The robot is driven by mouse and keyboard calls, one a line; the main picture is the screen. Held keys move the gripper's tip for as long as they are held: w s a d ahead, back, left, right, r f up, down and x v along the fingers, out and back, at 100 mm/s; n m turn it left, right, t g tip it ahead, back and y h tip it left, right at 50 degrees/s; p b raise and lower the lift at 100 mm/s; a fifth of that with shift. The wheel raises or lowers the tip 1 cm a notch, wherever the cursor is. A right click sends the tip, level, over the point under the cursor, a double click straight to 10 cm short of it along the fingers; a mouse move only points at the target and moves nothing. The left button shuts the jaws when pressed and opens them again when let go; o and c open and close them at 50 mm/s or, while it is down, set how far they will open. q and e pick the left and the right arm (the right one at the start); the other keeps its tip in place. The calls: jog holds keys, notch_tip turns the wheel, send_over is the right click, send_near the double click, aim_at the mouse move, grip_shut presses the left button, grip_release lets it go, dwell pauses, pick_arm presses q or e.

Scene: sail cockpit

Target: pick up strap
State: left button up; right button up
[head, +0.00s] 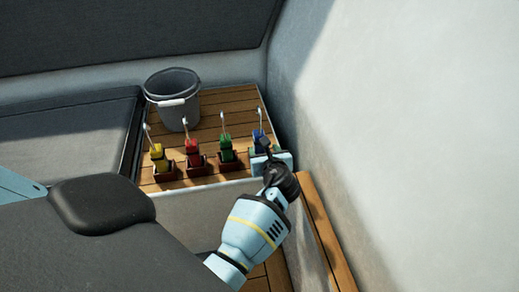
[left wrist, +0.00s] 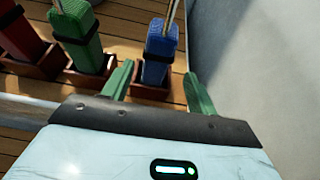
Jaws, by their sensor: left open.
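A blue bundle (head: 258,137) with a dark strap around it stands upright in a small brown holder, at the right end of a row on the wooden deck. It also shows in the left wrist view (left wrist: 162,38), with its dark strap (left wrist: 157,58) across the middle. My left gripper (head: 265,147) is open close to it. In the left wrist view, the green fingers (left wrist: 160,70) appear on either side of the bundle's lower part; contact cannot be told. The gripper partly hides the blue bundle in the head view. My right gripper is not in view.
Green (head: 226,145), red (head: 193,153) and yellow (head: 159,158) bundles stand in holders to the left, cords rising from them. A grey bucket (head: 172,95) stands behind. A pale wall (head: 400,130) rises close on the right. A dark cushion (head: 75,140) lies left.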

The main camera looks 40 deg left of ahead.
aim_at(260, 120)
pick_arm(q)
jog(key=shift+b+x, duration=0.35)
jog(key=shift+x, duration=1)
jog(key=x, duration=0.2)
jog(key=b+x, duration=0.1)
jog(key=x, duration=0.1)
jog(key=shift+s+a+b, duration=0.1)
jog(key=shift+a+b, duration=0.2)
jog(key=shift+a, duration=0.1)
jog(key=shift+a+f, duration=0.15)
jog(key=shift+w+a, duration=0.1)
jog(key=shift+w, duration=0.15)
jog(key=c, duration=0.9)
jog(key=shift+c, duration=1.8)
notch_tip(260, 120, up, 9)
jog(key=p, duration=0.3)
jog(key=shift+p, duration=0.35)
jog(key=shift+r, duration=0.7)
